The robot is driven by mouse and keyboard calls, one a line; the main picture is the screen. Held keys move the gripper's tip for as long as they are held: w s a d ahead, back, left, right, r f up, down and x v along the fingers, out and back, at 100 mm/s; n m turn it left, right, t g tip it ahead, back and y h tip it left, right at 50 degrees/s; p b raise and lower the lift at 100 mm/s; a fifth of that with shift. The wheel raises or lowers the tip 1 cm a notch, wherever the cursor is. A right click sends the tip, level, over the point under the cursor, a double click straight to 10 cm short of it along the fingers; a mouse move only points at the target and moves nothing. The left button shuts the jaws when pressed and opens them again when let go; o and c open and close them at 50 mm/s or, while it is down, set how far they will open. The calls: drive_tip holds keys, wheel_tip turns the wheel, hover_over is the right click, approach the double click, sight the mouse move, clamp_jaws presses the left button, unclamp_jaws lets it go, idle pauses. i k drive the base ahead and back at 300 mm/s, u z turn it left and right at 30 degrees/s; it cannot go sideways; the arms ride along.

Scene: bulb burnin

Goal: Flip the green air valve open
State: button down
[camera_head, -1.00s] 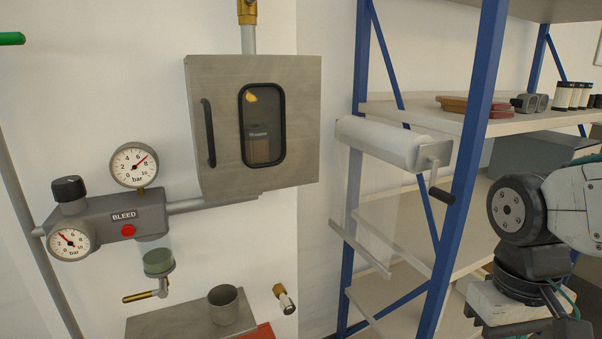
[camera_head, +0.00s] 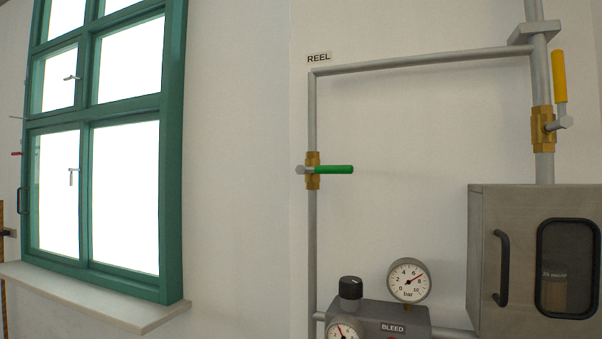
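The green air valve (camera_head: 328,170) is a brass body on the vertical grey pipe in the middle of the head view. Its green lever (camera_head: 335,170) points right, level and crosswise to the pipe. A label reading REEL (camera_head: 319,58) is on the wall above it. My gripper is out of the picture, so its state and its distance from the valve do not show.
A yellow-handled valve (camera_head: 560,78) on the right pipe has its lever upright. Below are a pressure gauge (camera_head: 408,281), the BLEED regulator block (camera_head: 385,318) and a steel cabinet (camera_head: 487,255). A green-framed window (camera_head: 173,150) with a sill is at left. Bare wall lies between window and pipe.

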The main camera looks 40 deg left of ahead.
sight(300, 169)
drive_tip(key=u, duration=3.25)
drive_tip(key=k, duration=0.8)
drive_tip(key=z, duration=1.4)
drive_tip(key=i, duration=0.5)
drive_tip(key=u, duration=0.05)
